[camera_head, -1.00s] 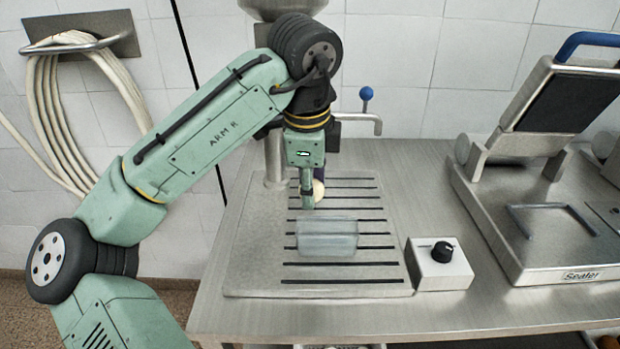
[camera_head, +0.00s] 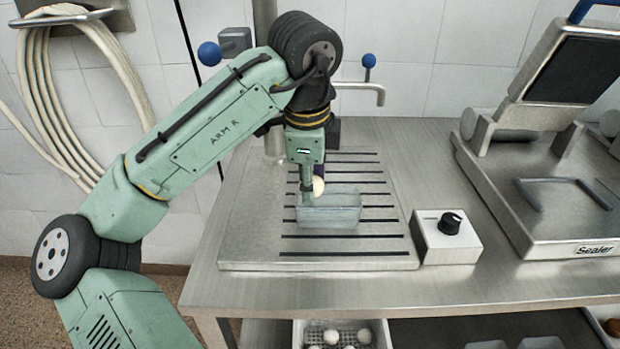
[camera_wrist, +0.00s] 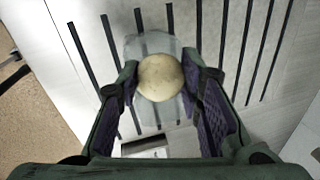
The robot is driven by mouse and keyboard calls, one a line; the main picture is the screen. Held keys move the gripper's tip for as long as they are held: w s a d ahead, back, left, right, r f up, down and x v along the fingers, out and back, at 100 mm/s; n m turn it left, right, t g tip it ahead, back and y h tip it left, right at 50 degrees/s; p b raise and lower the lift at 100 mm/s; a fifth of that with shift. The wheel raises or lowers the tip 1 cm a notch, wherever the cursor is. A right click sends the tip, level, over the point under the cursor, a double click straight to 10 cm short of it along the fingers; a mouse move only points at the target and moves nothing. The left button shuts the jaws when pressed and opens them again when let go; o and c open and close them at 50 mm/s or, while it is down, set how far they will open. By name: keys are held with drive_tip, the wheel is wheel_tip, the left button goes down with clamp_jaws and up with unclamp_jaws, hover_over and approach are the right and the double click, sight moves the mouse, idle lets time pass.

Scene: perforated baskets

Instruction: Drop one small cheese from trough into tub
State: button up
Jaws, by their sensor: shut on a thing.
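The small cheese (camera_head: 318,186) is a pale round ball, held in my gripper (camera_head: 311,192), which is shut on it. In the wrist view the cheese (camera_wrist: 161,77) sits between the two fingers of my gripper (camera_wrist: 160,84). The tub (camera_head: 340,217) is a clear, open box on the slotted drain board. My gripper and the cheese are just above the tub's left rear part; in the wrist view the tub (camera_wrist: 150,45) shows behind the cheese. Below the bench, a white perforated basket (camera_head: 298,335) holds several pale balls; I cannot tell whether it is the trough.
A white box with a black knob (camera_head: 447,236) stands right of the drain board (camera_head: 240,240). The sealer (camera_head: 560,235) stands further right. A tap (camera_head: 368,90) rises behind. Another basket with a brown ball (camera_head: 612,326) is at lower right.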

idle(0.4)
drive_tip(key=o, duration=1.1)
drive_tip(key=shift+o, duration=0.7)
drive_tip(key=o, duration=0.4)
drive_tip(key=shift+r, duration=0.1)
drive_tip(key=p+v, duration=0.2)
drive_tip(key=w+p+v, duration=0.1)
drive_tip(key=p+v, duration=0.2)
drive_tip(key=shift+d+r+p, duration=0.1)
drive_tip(key=shift+r+p, duration=0.1)
drive_tip(key=shift+p, duration=0.15)
drive_tip(key=shift+w+v, duration=0.15)
drive_tip(key=shift+v, duration=0.45)
drive_tip(key=shift+w+v, duration=0.15)
drive_tip(key=shift+v, duration=0.5)
